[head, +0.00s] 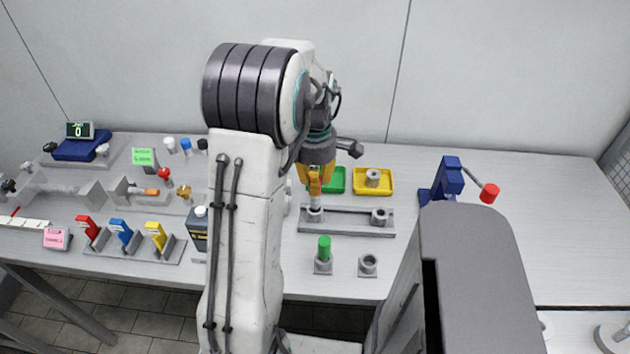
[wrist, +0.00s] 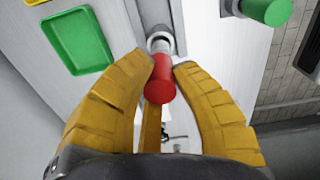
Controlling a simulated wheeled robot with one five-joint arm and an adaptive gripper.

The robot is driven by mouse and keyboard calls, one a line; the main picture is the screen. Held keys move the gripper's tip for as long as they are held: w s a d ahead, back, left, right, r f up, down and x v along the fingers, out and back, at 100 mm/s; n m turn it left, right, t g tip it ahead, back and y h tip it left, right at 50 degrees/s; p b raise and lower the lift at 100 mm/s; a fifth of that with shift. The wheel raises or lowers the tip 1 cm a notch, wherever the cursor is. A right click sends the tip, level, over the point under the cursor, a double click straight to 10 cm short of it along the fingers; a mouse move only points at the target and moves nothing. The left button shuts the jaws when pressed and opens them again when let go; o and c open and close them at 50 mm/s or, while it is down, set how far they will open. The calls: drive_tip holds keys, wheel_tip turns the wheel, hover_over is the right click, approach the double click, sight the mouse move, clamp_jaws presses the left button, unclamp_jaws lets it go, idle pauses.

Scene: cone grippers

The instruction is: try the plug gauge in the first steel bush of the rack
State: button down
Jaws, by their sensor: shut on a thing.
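My gripper (head: 314,192) points down over the left end of the grey rack (head: 348,226). In the wrist view my gripper (wrist: 167,66) is shut on a red-handled plug gauge (wrist: 160,90). The gauge's metal end is at the left steel bush (head: 315,214); I cannot tell whether it is inside the bore or just above it. A second steel bush (head: 380,216) sits at the rack's right end. A green-handled gauge (head: 324,247) stands upright in a holder in front of the rack. The holder beside it (head: 368,265) is empty.
Behind the rack are a green tray (head: 334,187) and a yellow tray (head: 360,190) holding a bush (head: 373,177). A blue press with a red knob (head: 450,178) stands to the right. Tools and coloured levers (head: 122,232) fill the left. The far right bench is clear.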

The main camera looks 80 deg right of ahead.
drive_tip(key=shift+f+b, duration=1.55)
drive_tip(key=shift+f, duration=0.45)
idle(0.8)
drive_tip(key=shift+r, duration=0.1)
drive_tip(key=shift+r+p, duration=2.15)
drive_tip(key=shift+r, duration=1.3)
